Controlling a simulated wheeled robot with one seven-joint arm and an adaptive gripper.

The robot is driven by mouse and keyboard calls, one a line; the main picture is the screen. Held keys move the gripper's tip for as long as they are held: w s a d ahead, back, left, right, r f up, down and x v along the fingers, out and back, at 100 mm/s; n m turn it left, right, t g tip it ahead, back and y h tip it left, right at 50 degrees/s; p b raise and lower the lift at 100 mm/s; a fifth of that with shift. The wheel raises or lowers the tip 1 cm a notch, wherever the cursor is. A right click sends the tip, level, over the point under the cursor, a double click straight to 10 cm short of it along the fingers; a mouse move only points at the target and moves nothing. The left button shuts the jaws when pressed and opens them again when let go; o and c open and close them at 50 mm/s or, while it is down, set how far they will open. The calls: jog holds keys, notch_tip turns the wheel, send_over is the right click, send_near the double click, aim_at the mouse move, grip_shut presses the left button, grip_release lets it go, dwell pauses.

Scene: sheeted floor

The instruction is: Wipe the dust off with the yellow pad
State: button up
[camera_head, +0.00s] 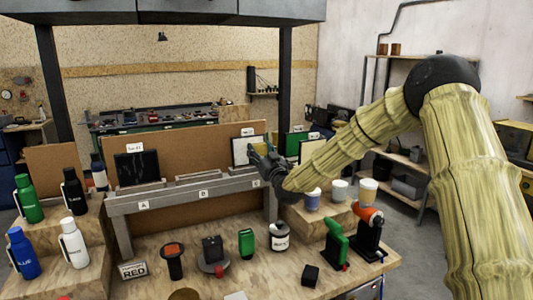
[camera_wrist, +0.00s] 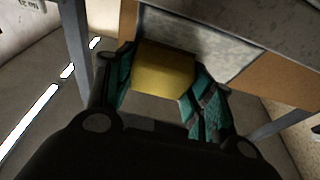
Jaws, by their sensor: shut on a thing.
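My gripper (camera_head: 262,158) is shut on the yellow pad (camera_wrist: 163,72), which sits between the two teal-lined fingers in the wrist view. The pad is close to a grey, mottled panel (camera_wrist: 195,40); I cannot tell whether it touches it. In the head view my gripper is in front of a pale, dark-framed panel (camera_head: 240,150) above the right part of a grey rack, and partly covers it. A black panel (camera_head: 137,168) with faint pale streaks stands at the rack's left. A green panel (camera_head: 294,143) stands to the right, partly behind my arm.
The grey rack (camera_head: 190,196) stands on a wooden bench (camera_head: 205,272). Bottles (camera_head: 73,192) stand at the left. Black, green and orange tools (camera_head: 338,245), a jar (camera_head: 279,237) and small items crowd the front. Cups (camera_head: 340,190) stand at the right.

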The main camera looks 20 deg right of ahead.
aim_at(232, 143)
jog(key=shift+s+a+b, duration=0.1)
jog(key=shift+a+b, duration=0.5)
jog(key=shift+a, duration=1.9)
jog(key=shift+a, duration=0.1)
jog(key=shift+a+b, duration=0.55)
jog(key=shift+a, duration=1.2)
jog(key=shift+a+r+p, duration=0.15)
jog(key=shift+r+p, duration=0.2)
jog(key=shift+r, duration=0.7)
jog(key=d+b, duration=0.2)
jog(key=d, duration=1)
jog(key=shift+w, duration=0.3)
jog(key=shift+d, duration=0.1)
jog(key=shift+s+d+r, duration=0.1)
jog(key=shift+s+r, duration=0.1)
jog(key=shift+s, duration=1.3)
jog(key=shift+s+r, duration=0.15)
jog(key=shift+s, duration=1.3)
